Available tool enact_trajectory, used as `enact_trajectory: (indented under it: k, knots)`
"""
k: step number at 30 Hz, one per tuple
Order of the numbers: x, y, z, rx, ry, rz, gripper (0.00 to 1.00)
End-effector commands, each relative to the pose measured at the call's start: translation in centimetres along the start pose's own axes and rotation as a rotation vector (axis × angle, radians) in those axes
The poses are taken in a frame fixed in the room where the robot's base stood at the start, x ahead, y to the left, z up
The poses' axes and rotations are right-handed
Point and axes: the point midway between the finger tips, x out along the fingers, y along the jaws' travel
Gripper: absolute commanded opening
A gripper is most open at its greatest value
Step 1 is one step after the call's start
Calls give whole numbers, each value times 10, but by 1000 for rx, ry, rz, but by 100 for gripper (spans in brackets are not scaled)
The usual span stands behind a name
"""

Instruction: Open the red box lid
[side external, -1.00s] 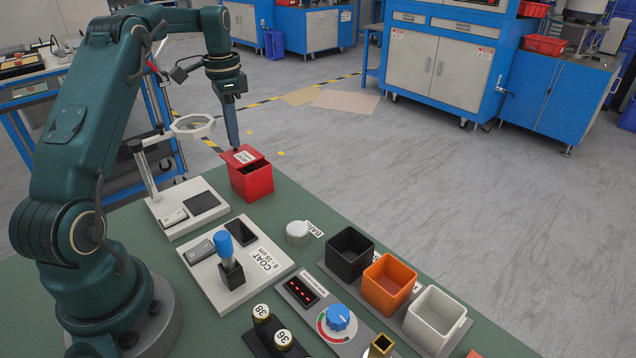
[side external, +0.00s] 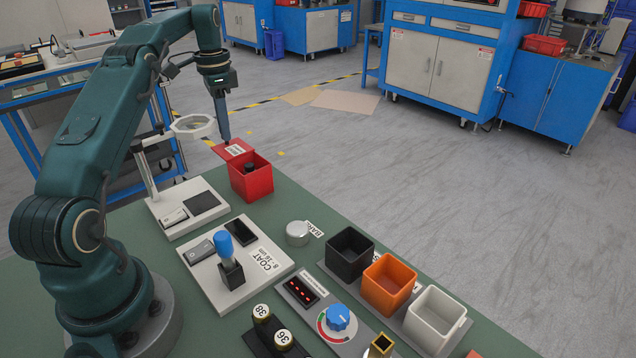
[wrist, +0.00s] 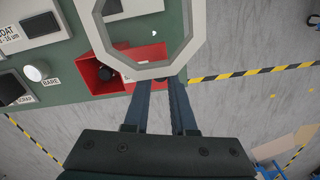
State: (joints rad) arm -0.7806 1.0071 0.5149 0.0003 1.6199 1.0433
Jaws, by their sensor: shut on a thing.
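The red box (side external: 254,185) stands at the far left corner of the green table. Its red lid (side external: 228,147), with a white label, is shifted to the far left side and overhangs the box edge. The box's top is largely uncovered, and a dark round object (side external: 250,168) shows inside. My gripper (side external: 227,140) points down at the lid's outer edge and is shut on it. In the wrist view the fingers (wrist: 160,84) reach to the lid (wrist: 151,52), and the box (wrist: 97,76) is left of it. The magnifier ring partly hides the lid and fingertips there.
The octagonal magnifier ring (side external: 193,126) on its stand is close to the left of my gripper. A coat gauge plate (side external: 266,285), a round bare piece (side external: 298,233) and black, orange and white bins (side external: 432,330) stand nearer. Open floor lies behind the box.

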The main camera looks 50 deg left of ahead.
Motion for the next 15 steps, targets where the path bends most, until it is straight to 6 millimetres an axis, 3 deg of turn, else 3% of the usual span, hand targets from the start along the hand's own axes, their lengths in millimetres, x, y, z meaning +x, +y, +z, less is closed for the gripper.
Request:
enact_trajectory:
  k: [4, 5, 7, 15]
  knots:
    - [-1, 0, -2, 1, 7, -3, 0]
    - [-1, 0, -2, 1, 7, -3, 28]
    - [-1, 0, -1, 0, 6, -3, 54]
    - [0, 0, -1, 0, 2, -1, 54]
